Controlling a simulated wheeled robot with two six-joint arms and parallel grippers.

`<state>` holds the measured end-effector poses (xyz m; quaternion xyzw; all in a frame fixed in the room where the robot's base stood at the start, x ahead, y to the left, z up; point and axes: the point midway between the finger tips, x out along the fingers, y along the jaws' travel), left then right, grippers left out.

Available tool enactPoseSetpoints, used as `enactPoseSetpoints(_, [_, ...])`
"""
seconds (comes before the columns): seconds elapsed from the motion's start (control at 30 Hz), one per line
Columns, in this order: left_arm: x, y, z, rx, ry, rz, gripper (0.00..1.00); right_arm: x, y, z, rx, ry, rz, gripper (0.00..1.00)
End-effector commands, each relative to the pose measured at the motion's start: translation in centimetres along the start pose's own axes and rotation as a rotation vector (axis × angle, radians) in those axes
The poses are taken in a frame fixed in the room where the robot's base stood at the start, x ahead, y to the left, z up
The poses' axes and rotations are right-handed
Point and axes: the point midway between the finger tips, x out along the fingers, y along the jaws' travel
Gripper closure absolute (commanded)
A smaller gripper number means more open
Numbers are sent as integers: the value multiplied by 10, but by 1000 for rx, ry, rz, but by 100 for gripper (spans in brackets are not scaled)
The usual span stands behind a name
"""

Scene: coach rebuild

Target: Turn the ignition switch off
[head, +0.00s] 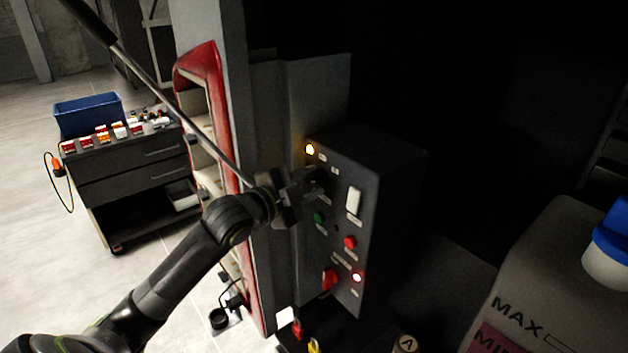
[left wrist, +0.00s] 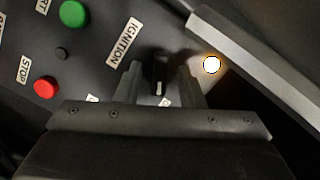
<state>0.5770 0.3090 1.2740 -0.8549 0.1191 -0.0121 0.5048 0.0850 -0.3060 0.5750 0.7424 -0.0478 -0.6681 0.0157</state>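The ignition switch (left wrist: 160,72) is a dark knob with a pale pointer mark, beside the "IGNITION" label (left wrist: 124,42) in the left wrist view. My left gripper (left wrist: 160,78) has one finger on each side of the knob, with a visible gap to both fingers. It is open around or just in front of the knob; the depth is hard to tell. In the head view my left gripper (head: 316,184) is at the upper part of the dark control panel (head: 338,175) and hides the switch. My right gripper is not in view.
A lit amber lamp (head: 310,149) is above the gripper. A green button (head: 319,217), a red button (head: 350,242), a red knob (head: 330,278) and a lit red lamp (head: 357,277) are below. A red-edged frame (head: 209,75) stands left; a container (head: 540,285) stands right.

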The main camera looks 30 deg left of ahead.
Motion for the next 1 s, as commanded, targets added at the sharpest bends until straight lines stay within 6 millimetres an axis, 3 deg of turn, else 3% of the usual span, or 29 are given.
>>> enactPoseSetpoints(0.1, [0, 0, 0, 0, 0, 0, 67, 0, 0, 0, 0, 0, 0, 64])
enactPoseSetpoints(0.37, [0, 0, 0, 0, 0, 0, 100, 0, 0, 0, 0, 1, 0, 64])
enactPoseSetpoints(1.0, [0, -2, -1, -172, 0, 36, 100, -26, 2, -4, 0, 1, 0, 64])
